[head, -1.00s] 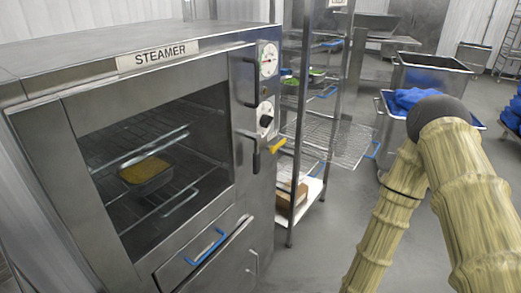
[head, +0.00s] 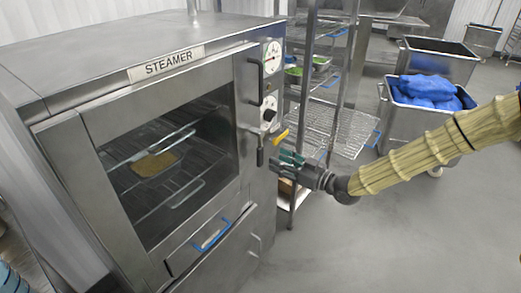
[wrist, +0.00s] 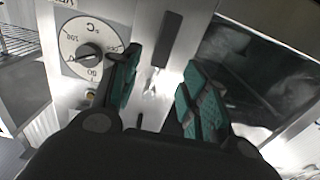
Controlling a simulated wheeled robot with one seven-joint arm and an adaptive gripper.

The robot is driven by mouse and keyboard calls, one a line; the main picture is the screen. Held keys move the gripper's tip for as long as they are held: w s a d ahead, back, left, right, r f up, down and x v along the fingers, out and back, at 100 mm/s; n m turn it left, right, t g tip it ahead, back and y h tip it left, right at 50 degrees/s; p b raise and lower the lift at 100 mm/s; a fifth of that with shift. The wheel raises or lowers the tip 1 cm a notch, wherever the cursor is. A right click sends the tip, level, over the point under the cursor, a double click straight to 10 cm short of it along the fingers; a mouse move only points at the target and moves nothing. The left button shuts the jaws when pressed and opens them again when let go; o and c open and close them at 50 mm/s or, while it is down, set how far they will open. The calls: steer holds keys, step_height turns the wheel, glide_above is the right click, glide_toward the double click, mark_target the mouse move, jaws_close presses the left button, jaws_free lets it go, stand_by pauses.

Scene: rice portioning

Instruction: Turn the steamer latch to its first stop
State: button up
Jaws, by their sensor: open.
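The steamer (head: 165,68) stands at left with its glazed door closed. My gripper (head: 283,161) is open and empty, just right of the lower grip and below the yellow lever. In the wrist view, my gripper (wrist: 158,78) has its teal fingers spread, with a black bar (wrist: 166,40) beyond the gap. Contact cannot be made out.
A temperature dial (wrist: 88,52) is left of my fingers in the wrist view. A pan with yellowish food (head: 155,163) sits inside the steamer. A wire rack (head: 335,128) stands behind my gripper, and a bin with blue bags (head: 425,90) at right. The floor in front is clear.

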mark_target(262, 152)
steer(key=p+x, duration=0.2)
steer(key=x, duration=0.6)
steer(key=shift+w+a+p, duration=0.15)
steer(key=shift+a+p, duration=0.1)
steer(key=shift+p, duration=0.1)
jaws_close()
